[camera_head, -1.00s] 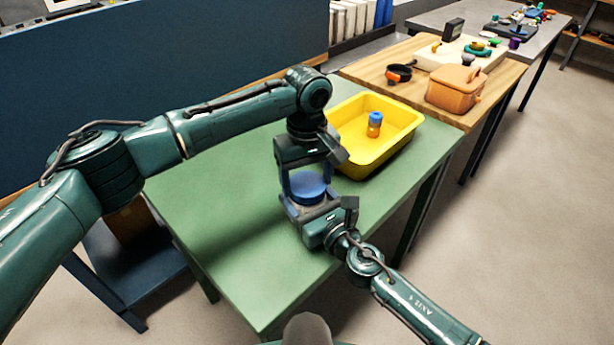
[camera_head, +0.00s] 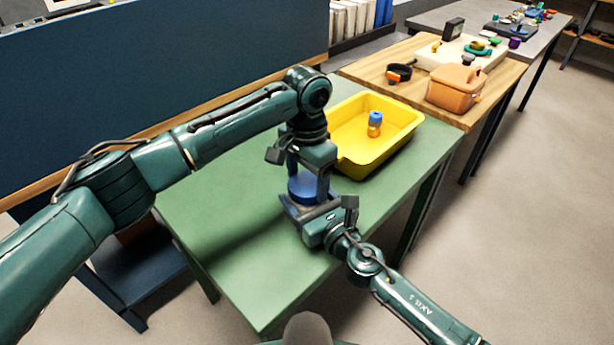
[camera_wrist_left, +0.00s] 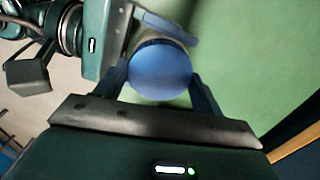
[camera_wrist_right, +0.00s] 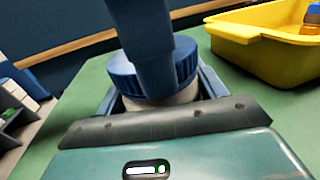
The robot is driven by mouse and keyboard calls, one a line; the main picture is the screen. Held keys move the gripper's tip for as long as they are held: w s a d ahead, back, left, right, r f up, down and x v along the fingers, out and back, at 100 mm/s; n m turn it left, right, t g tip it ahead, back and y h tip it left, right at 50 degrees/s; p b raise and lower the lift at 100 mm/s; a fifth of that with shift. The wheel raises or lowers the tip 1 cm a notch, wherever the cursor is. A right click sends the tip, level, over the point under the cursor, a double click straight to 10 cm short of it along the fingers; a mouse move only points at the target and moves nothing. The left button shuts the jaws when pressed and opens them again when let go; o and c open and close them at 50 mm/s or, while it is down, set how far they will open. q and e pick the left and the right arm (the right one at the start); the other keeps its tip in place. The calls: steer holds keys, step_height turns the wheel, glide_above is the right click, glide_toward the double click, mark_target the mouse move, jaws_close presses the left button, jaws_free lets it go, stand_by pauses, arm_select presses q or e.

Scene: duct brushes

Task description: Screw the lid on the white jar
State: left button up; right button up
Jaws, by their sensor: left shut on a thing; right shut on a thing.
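The blue ribbed lid (camera_head: 303,187) sits on top of the white jar. In the right wrist view the lid (camera_wrist_right: 186,62) covers the top of the pale jar body (camera_wrist_right: 180,97), and whether its thread is fully seated cannot be told. My left gripper (camera_head: 308,184) points down from above and is shut on the lid's sides; the left wrist view shows the round lid top (camera_wrist_left: 160,70) between its fingers. My right gripper (camera_head: 306,208) comes in low from the front right and is shut around the jar body, which is mostly hidden in the head view.
A yellow tray (camera_head: 345,165) stands just behind on the green table (camera_head: 235,265), holding a small orange bottle with a blue cap (camera_head: 375,124). The table's front left is clear.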

arm_select(q)
steer(key=m, duration=0.6)
steer(key=shift+m, duration=0.3)
steer(key=m, duration=0.6)
steer(key=shift+m, duration=0.4)
steer(key=o, duration=1.2)
steer(key=shift+c, duration=0.2)
step_height(320, 180, up, 12)
arm_select(e)
steer(key=o, duration=1.9)
steer(key=shift+o, duration=0.2)
